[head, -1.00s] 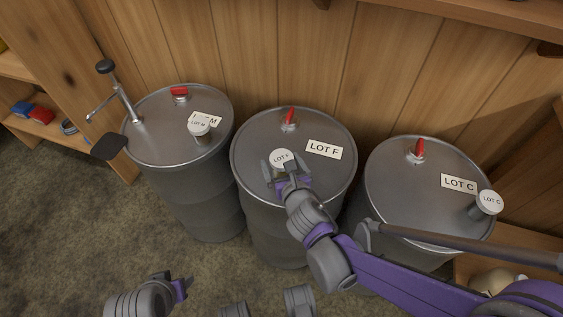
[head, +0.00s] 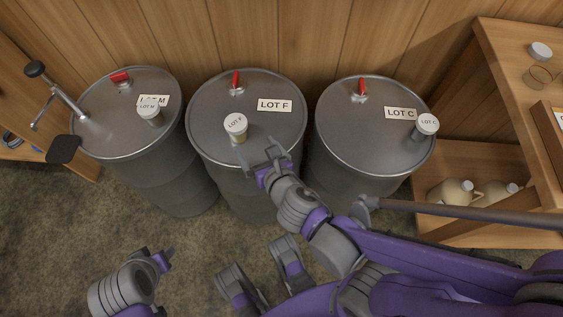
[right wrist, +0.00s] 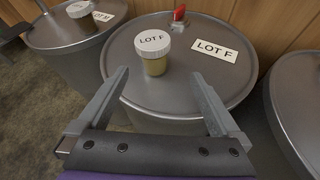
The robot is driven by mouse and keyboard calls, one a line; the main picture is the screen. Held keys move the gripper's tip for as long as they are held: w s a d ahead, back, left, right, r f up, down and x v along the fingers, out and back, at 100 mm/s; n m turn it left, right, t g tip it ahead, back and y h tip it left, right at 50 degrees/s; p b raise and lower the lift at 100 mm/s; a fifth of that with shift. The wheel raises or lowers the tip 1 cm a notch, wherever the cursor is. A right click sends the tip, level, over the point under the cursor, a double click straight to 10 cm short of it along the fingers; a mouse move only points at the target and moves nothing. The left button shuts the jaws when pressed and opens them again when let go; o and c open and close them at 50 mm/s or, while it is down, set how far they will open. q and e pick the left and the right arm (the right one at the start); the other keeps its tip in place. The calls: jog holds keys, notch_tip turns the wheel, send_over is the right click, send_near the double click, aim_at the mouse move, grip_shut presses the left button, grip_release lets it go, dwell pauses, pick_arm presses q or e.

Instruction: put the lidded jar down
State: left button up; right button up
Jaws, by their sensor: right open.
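The lidded jar (head: 236,127), with a white lid marked LOT F and amber contents, stands upright on the middle drum (head: 205,135), which bears a LOT F label.
The left drum (head: 100,135) holds a LOT M jar (head: 150,115) and a hand pump (head: 60,92). The right drum (head: 350,145) holds a LOT C jar (head: 425,126) at its right edge. Wooden shelves (head: 500,150) with jugs stand at the right.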

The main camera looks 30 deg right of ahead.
jog(key=s+d+f+m+g+h, duration=0.25)
jog(key=s+d+m+g, duration=0.2)
jog(key=m, duration=1.25)
jog(key=s+m+g+y, duration=0.3)
jog(key=s+m, duration=0.4)
jog(key=m, duration=1)
jog(key=shift+a+f+g, duration=0.35)
jog(key=shift+f+g, duration=0.1)
jog(key=shift+g, duration=0.1)
jog(key=shift+c, duration=0.2)
